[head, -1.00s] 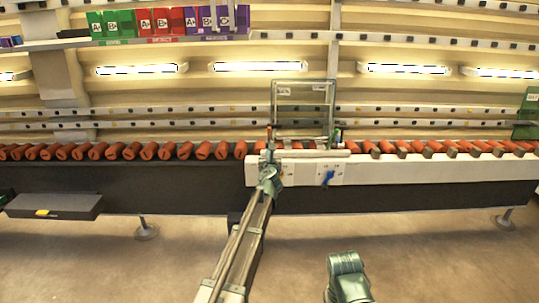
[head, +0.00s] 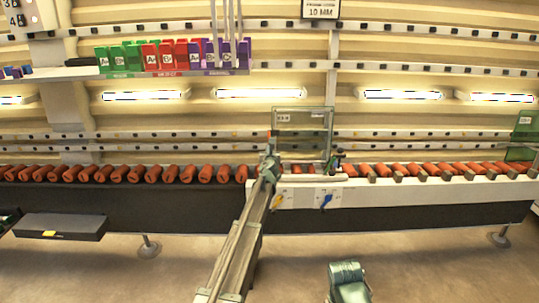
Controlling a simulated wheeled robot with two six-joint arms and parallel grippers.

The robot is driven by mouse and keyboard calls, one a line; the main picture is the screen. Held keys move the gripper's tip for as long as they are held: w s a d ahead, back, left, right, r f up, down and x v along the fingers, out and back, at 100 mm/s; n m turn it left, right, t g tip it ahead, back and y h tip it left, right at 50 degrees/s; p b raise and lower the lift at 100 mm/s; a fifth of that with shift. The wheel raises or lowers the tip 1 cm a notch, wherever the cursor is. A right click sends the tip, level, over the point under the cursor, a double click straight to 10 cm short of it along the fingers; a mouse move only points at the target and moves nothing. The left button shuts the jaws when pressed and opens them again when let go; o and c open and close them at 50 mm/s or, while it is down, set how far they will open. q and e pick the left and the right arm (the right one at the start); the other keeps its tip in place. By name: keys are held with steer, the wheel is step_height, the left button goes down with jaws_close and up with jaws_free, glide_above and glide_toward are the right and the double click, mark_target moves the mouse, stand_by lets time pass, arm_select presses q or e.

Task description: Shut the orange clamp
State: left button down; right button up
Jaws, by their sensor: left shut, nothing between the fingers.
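The orange clamp shows only as a small upright orange tip (head: 269,133) at the left end of the white fixture (head: 300,196). Its lower part is hidden behind my left gripper. My left gripper (head: 269,152) is shut and empty, directly in front of the clamp and just below the orange tip in the picture. I cannot tell whether it touches the clamp. My right arm shows only as a green link at the bottom; its gripper is out of view.
A clear framed panel (head: 303,122) stands behind the fixture. A small dark and green device (head: 337,160) stands to its right. Orange rollers (head: 145,175) line the conveyor on both sides. A yellow knob (head: 278,200) and a blue knob (head: 326,200) are on the fixture's front.

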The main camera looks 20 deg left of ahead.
mark_target(269, 137)
arm_select(q)
steer(key=w, duration=0.1)
steer(key=w+a, duration=0.1)
steer(key=w, duration=0.1)
steer(key=w+r, duration=0.1)
steer(key=w, duration=0.1)
steer(key=shift+w+a+p, duration=0.15)
steer(key=shift+a+p, duration=0.05)
steer(key=shift+p, duration=0.1)
steer(key=shift+x, duration=0.85)
steer(key=shift+r, duration=0.1)
steer(key=shift+s+d+r+p, duration=0.2)
steer(key=shift+s+r+p, duration=0.15)
steer(key=shift+s, duration=0.2)
steer(key=shift+s+d+r+p, duration=0.15)
steer(key=shift+s+r+p, duration=0.2)
steer(key=shift+s, duration=0.2)
steer(key=shift+s+d+r+p, duration=0.15)
steer(key=shift+s+r+p, duration=0.2)
steer(key=shift+s, duration=0.2)
step_height(269, 137, up, 9)
steer(key=s+p, duration=0.2)
steer(key=p, duration=0.7)
steer(key=shift+s+d+r, duration=0.2)
steer(key=shift+s+d, duration=0.15)
